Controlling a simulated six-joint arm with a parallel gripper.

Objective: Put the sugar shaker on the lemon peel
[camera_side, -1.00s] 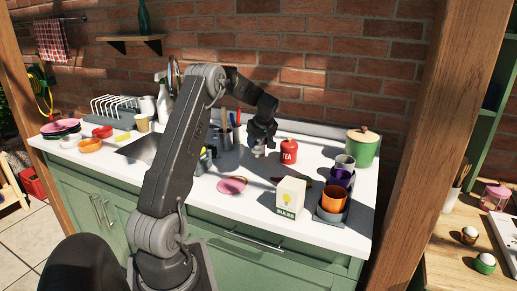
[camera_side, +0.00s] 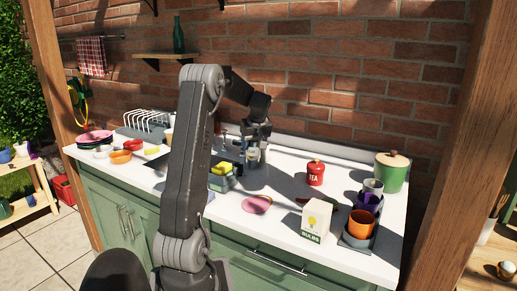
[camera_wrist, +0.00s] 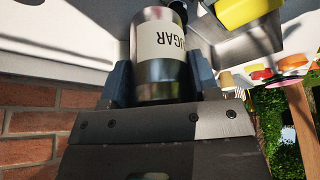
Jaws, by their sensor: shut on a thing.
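My gripper (camera_side: 254,146) is shut on the sugar shaker (camera_side: 253,157), a metal cylinder with a pale label. In the wrist view the shaker (camera_wrist: 160,65) sits between the two fingers (camera_wrist: 160,82), its label partly reading SUGAR.
A caddy with a yellow sponge (camera_side: 221,168) stands just left of my gripper. Bowls and a dish rack stand left.

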